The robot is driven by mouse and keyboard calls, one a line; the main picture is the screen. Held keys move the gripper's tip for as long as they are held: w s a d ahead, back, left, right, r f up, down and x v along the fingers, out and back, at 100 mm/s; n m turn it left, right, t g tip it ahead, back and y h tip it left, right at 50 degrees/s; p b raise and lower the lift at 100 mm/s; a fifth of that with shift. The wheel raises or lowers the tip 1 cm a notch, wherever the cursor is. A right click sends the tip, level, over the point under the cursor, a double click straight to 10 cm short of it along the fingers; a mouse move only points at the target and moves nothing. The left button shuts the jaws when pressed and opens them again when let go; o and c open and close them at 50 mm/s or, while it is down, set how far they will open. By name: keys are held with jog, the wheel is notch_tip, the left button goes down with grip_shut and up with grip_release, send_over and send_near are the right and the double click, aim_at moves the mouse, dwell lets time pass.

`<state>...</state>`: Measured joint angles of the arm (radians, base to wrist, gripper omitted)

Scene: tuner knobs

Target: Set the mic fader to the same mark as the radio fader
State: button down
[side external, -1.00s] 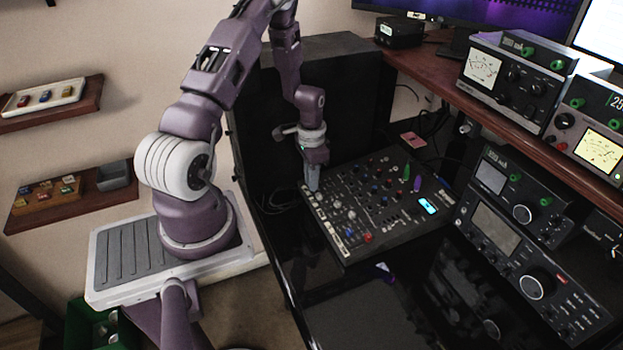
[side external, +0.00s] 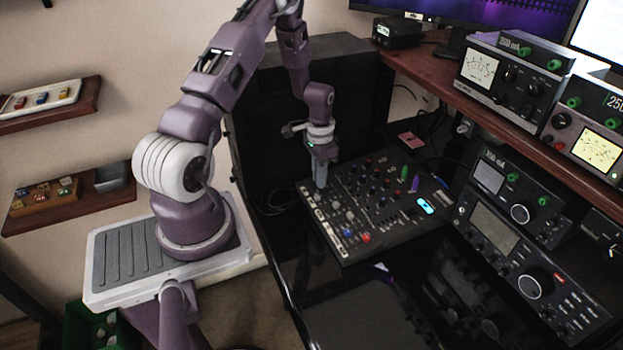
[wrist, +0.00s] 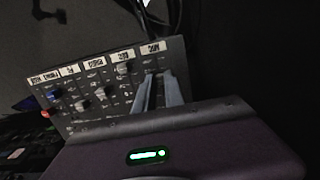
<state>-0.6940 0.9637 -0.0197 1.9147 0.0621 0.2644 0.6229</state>
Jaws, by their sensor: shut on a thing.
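The black mixer panel (side external: 385,235) stands on the dark desk in the side view, and its label end shows in the wrist view (wrist: 140,104). The radio fader cap (wrist: 100,92) is grey and sits partway down the column below the RADIO label (wrist: 95,62). The scale marks are too small to read.
Other fader caps (wrist: 122,68) (wrist: 83,104) stand beside the radio column, with a blue knob (wrist: 53,95) and red knob (wrist: 45,113) at the far left. Radio units (side external: 495,240) stand right of the mixer. A dark cabinet (side external: 265,120) rises behind my gripper.

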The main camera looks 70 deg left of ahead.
jog(key=shift+w, duration=0.1)
jog(key=c, duration=1.4)
grip_release()
jog(key=shift+c, duration=0.2)
notch_tip(320, 180, up, 7)
jog(key=shift+r, duration=0.1)
notch_tip(320, 180, up, 7)
send_over(329, 192)
jog(key=s+d+r+t+y, duration=0.1)
jog(key=s+d+r+t, duration=0.1)
jog(key=d+r, duration=0.75)
jog(key=s+d+r+t, duration=0.1)
jog(key=s+d+r, duration=0.3)
jog(key=s+d, duration=0.2)
jog(key=s+d+r+t+h, duration=0.1)
jog(key=s+d+r, duration=0.4)
jog(key=s, duration=0.6)
jog(key=shift+d+r+t, duration=0.3)
jog(key=shift+d+t, duration=0.1)
jog(key=shift+t, duration=0.4)
